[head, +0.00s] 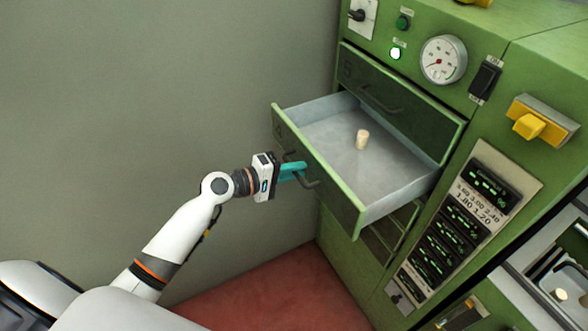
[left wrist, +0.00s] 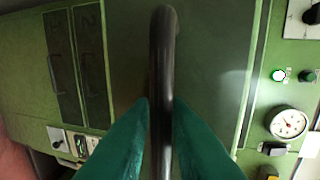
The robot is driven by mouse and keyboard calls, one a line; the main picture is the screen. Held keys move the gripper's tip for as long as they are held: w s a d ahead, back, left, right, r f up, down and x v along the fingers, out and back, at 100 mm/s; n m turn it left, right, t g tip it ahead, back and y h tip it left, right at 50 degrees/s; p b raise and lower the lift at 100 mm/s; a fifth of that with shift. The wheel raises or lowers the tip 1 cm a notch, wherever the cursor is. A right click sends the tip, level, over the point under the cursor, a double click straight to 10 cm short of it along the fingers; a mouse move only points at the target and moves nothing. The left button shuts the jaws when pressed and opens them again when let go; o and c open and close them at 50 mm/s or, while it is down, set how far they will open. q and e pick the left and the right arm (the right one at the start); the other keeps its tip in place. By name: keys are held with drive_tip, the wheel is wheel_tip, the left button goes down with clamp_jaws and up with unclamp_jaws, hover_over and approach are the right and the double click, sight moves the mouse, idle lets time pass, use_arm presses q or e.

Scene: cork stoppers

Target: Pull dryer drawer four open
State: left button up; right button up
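One drawer of the green dryer cabinet (head: 515,85) stands well open, its green front (head: 335,190) pulled out to the left; I cannot read its number. A pale cork stopper (head: 362,139) stands on its grey floor (head: 330,130). The left gripper (head: 300,172) is at the dark bar handle (head: 312,184) on that front. In the left wrist view the teal fingers (left wrist: 161,110) lie close on both sides of the handle (left wrist: 161,50), with no clear gap, so the gripper looks shut on it. My right gripper is not in view.
A shut drawer (head: 385,105) with a handle is above the open one, and more shut drawers (head: 390,232) are below. A gauge (head: 443,59), black switch (head: 485,78) and yellow knob (head: 530,126) are on the cabinet. Free room lies left, before the grey wall (head: 150,90).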

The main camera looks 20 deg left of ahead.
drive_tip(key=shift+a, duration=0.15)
use_arm(q)
drive_tip(key=b+v, duration=0.2)
drive_tip(key=v, duration=1)
drive_tip(key=shift+b, duration=0.4)
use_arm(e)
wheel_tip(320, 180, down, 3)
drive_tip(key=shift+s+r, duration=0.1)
use_arm(q)
drive_tip(key=shift+f, duration=0.1)
